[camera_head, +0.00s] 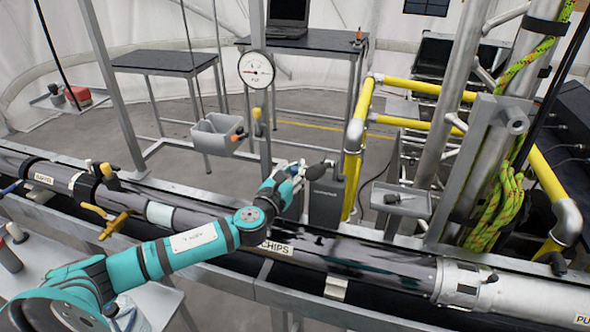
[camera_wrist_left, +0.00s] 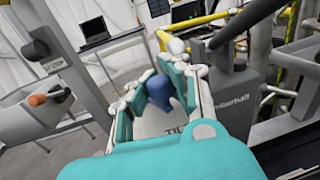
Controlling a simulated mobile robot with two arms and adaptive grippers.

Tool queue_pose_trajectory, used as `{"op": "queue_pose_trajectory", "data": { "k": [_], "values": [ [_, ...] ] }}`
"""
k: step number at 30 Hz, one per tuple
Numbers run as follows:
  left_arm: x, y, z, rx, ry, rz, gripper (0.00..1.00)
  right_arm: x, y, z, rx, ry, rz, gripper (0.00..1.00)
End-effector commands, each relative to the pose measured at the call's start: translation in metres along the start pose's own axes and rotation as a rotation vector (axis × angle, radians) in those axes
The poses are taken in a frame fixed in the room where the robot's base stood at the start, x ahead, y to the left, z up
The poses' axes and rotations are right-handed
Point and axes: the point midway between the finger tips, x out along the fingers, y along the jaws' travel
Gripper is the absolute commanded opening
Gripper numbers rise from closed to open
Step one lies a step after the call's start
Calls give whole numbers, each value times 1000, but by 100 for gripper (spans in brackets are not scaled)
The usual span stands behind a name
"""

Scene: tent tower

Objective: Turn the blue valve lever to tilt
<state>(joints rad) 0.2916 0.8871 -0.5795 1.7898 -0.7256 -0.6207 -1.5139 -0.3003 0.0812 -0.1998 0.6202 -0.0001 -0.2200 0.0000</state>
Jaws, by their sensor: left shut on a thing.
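The blue valve lever (camera_wrist_left: 160,88) shows in the left wrist view, upright between the two fingers of my left gripper (camera_wrist_left: 158,82). Part of a label reading "TIL" (camera_wrist_left: 176,130) shows just below it. The gripper is shut on the lever. In the head view my left gripper (camera_head: 292,176) is at the middle, above the long dark pipe and beside a dark grey box. There the gripper hides most of the lever, so its angle is hard to tell. My right gripper is in neither view.
The long dark pipe (camera_head: 355,252) runs across the front. The dark grey box (camera_head: 326,204) stands close right of the gripper. A round gauge (camera_head: 257,70) and a grey bin (camera_head: 215,134) are on posts behind. Yellow pipes (camera_head: 356,130) rise at the right.

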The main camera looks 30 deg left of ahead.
Motion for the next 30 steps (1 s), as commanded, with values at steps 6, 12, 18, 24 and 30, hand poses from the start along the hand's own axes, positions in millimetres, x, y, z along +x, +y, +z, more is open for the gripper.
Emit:
{"op": "queue_pose_trajectory", "data": {
  "k": [6, 12, 18, 24, 30],
  "values": [
    [-3, -7, -7, -5, 13, -13, 0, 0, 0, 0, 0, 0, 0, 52],
    [-2, -6, -7, -4, 12, -10, 28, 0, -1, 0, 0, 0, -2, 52],
    [-1, -3, -4, -2, 7, -4, 44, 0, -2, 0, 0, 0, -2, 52],
    [-2, -2, -3, -1, 5, -2, 44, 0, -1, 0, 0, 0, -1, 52],
    [-22, -2, -4, 0, 8, -3, 44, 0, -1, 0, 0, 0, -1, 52]
  ]
}}
